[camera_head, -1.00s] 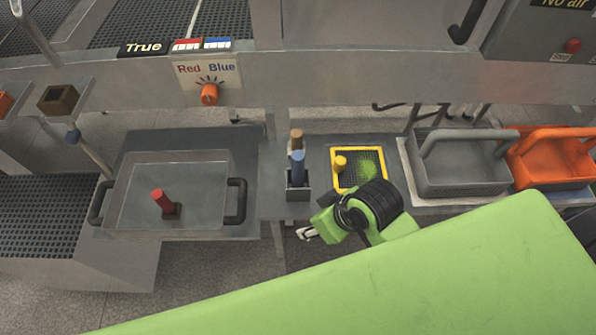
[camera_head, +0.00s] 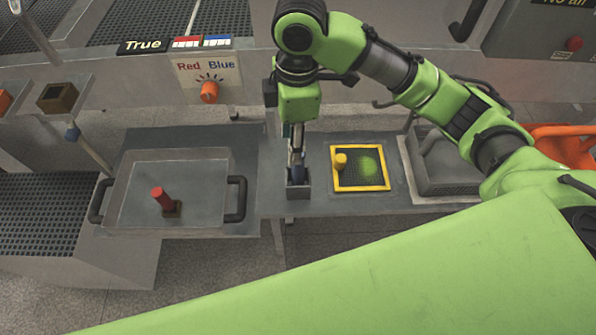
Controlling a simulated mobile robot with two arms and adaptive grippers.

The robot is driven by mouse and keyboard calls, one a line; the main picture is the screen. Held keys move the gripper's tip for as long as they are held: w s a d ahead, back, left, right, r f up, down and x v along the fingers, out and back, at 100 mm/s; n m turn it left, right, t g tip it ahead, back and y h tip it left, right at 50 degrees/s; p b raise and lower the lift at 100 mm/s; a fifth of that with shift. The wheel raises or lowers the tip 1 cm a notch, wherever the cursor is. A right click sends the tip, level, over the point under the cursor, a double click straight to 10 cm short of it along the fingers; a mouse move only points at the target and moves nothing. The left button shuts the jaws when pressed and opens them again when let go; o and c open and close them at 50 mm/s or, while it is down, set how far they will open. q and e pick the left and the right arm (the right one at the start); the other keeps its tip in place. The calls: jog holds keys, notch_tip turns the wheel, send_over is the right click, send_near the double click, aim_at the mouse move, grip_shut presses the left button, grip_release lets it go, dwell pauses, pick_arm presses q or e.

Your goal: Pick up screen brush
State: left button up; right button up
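A small grey holder (camera_head: 298,190) stands on the middle of the bench. My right gripper (camera_head: 297,150) points down right above the holder, at the top of the blue handle. Its fingers are small and partly merge with the handle, so I cannot tell whether they are closed on it. The brown-topped handle seen in the holder earlier is hidden behind the gripper. My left gripper is not in view.
A metal tray (camera_head: 135,208) with a red-handled tool (camera_head: 161,198) sits left. Grey (camera_head: 440,186) and orange (camera_head: 580,132) bins are partly behind my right arm.

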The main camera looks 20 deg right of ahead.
aim_at(298, 167)
jog(key=shift+w+d+r+h, duration=0.15)
jog(key=shift+d+r, duration=0.3)
jog(key=shift+r, duration=0.1)
jog(key=shift+w+d+r+h, duration=0.15)
jog(key=shift+d+r, duration=0.3)
jog(key=shift+r, duration=0.05)
jog(key=shift+d+f, duration=0.1)
notch_tip(298, 167, down, 8)
jog(key=shift+r+p, duration=0.1)
jog(key=shift+p, duration=0.3)
notch_tip(298, 167, down, 5)
jog(key=shift+r+p, duration=0.15)
jog(key=shift+p, duration=0.6)
jog(key=shift+f, duration=0.45)
jog(key=shift+c, duration=0.5)
grip_shut()
